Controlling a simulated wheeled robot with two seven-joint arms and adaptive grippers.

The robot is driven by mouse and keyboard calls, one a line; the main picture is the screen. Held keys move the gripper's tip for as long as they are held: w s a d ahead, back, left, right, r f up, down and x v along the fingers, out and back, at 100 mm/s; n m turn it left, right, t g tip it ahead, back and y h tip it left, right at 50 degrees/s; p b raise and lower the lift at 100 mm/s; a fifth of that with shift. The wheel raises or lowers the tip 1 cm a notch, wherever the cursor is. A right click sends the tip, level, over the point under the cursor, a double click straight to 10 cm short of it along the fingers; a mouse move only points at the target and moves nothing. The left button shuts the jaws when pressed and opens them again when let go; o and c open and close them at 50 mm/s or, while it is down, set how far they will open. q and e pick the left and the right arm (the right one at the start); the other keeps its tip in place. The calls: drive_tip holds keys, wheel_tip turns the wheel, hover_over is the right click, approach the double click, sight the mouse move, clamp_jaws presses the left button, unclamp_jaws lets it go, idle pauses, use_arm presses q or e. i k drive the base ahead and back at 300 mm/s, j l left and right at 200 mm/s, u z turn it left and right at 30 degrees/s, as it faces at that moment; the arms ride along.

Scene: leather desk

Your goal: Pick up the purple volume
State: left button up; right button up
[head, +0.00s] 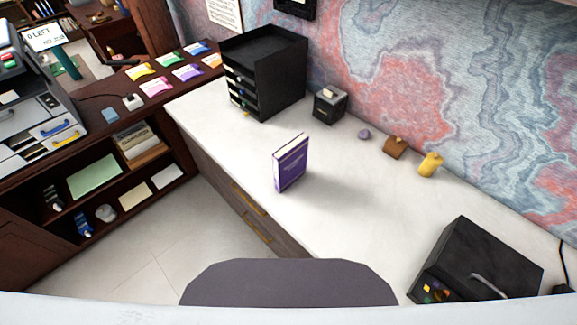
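The purple volume (291,166) stands upright on the white desk top (350,205), close to the desk's left edge. Its purple cover with faint lettering faces right and front, and its pale page edges show on top. Nothing touches it. Neither of my grippers shows in the head view.
A black drawer tower (265,75) and a small black box (330,105) stand behind the volume. A purple stone (364,134), a brown block (395,147) and a yellow object (430,164) line the wall side. A black case (475,265) sits front right. A dark chair back (288,283) is in front.

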sight(290, 161)
drive_tip(key=k+j+z, duration=0.25)
drive_tip(key=k+j, duration=0.2)
drive_tip(key=k+j+z, duration=0.25)
drive_tip(key=k+j, duration=0.15)
drive_tip(key=k, duration=0.05)
